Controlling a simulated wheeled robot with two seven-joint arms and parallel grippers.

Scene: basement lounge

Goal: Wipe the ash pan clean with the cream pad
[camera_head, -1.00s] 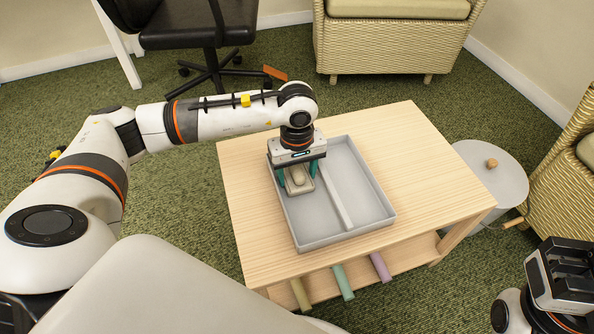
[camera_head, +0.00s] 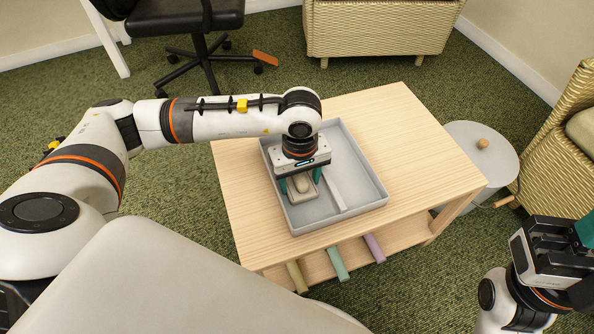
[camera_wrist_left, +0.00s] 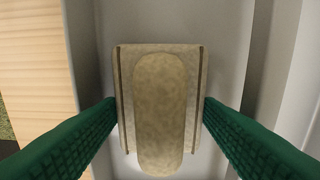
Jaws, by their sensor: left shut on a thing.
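The ash pan (camera_head: 366,180) is a shallow light grey tray with a divider, lying on a pale wooden table. In the left wrist view its floor (camera_wrist_left: 225,60) looks plain grey, and I see no clear ash. My left gripper (camera_head: 301,183) is over the pan's left compartment, shut on the cream pad (camera_head: 302,194). The pad shows in the left wrist view as a rectangle (camera_wrist_left: 122,75) with a long rounded grip, between the green fingers. It is at or close to the pan floor; contact is hidden. My right gripper (camera_head: 560,248) is at the lower right, away from the table.
The table (camera_head: 415,150) has bare room to the right of the pan. Green, purple and yellowish bars (camera_head: 338,264) stick out from its lower shelf. A round grey lidded container (camera_head: 465,160) stands to the right. A black office chair (camera_head: 185,25) and wicker seats stand around.

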